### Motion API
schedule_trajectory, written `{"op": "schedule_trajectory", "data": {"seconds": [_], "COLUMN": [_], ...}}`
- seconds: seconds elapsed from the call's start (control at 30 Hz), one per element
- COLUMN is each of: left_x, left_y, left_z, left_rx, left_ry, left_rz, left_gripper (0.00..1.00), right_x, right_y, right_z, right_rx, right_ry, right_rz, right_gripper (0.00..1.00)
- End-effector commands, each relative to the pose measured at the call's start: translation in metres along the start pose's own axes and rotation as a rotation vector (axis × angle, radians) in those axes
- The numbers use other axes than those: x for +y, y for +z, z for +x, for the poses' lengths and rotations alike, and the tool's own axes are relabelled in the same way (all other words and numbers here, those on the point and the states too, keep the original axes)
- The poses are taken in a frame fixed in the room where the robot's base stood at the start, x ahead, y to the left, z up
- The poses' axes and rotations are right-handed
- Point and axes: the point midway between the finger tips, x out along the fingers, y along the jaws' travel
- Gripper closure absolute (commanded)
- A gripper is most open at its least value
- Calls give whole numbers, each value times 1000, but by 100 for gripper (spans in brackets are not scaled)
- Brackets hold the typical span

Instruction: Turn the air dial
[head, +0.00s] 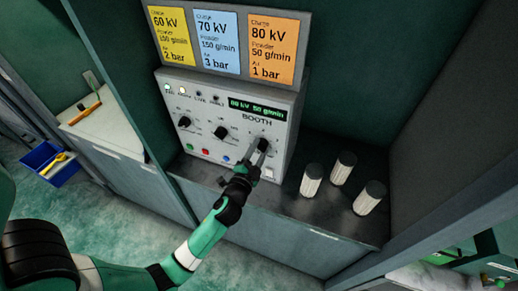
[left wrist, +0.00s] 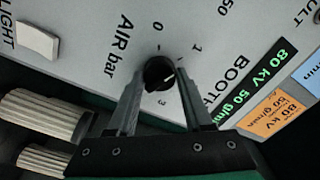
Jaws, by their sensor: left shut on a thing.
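The air dial (head: 264,143) is a black knob on the right of the grey booth panel. In the left wrist view the same dial (left wrist: 158,73) sits by the label "AIR bar", with 0, 1 and 3 readable around it. A short pale pointer mark shows on the knob, but the exact reading is unclear. My left gripper (head: 259,153) reaches up to it from below. In the left wrist view its two fingers (left wrist: 156,80) are shut on the sides of the knob. My right gripper is not in view.
The panel display (head: 256,108) reads 80 kV 50 g/min. Two other black knobs (head: 220,132) (head: 184,122) sit left of the dial. Yellow, blue and orange cards (head: 274,49) hang above. Three pale ribbed cylinders (head: 342,168) stand on the counter at right.

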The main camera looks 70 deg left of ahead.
Motion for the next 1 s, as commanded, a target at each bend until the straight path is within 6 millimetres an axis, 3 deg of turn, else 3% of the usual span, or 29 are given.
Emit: {"op": "schedule_trajectory", "data": {"seconds": [0.6,0.63,0.8,1.0], "left_x": [0,0,0,0], "left_y": [0,0,0,0], "left_z": [0,0,0,0], "left_rx": [1,1,1,0], "left_ry": [-1,-1,-1,0], "left_rz": [47,47,46,46], "left_gripper": [100,46,19,19], "right_x": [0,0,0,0], "right_y": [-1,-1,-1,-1], "right_z": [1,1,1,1], "right_rx": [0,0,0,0], "right_ry": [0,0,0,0], "right_rz": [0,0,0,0], "right_gripper": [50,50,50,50]}}
